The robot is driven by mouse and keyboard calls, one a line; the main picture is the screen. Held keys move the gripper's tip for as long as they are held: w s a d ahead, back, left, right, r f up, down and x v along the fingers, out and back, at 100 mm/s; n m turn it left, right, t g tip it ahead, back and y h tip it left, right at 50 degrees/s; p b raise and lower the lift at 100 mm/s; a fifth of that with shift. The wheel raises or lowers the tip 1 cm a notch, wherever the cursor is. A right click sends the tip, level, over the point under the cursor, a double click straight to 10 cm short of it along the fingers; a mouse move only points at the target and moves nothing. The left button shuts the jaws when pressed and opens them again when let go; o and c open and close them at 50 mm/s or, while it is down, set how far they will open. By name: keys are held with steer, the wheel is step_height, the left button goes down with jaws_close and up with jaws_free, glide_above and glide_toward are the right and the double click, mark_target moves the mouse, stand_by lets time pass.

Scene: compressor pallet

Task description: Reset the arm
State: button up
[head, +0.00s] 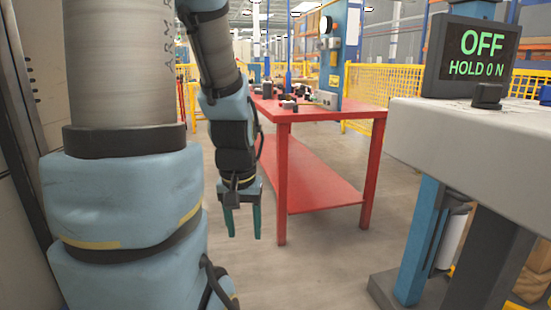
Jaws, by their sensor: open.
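My gripper (243,222) hangs at the end of my blue-grey arm, left of the middle in the head view. Its two dark green fingers point down and stand apart, with nothing between them. It is over open floor in the picture, beside the left front leg of the red table. The upper part of my arm fills the left of the view.
A red table (340,116) with a lower shelf bears several small dark parts. A grey bench (470,150) at the right carries a display (470,62) reading "OFF HOLD 0 N". Yellow fencing (390,85) stands behind. Floor (335,255) between table and bench is clear.

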step_height(320, 180, up, 23)
steer(key=p, duration=2)
steer(key=shift+f, duration=0.15)
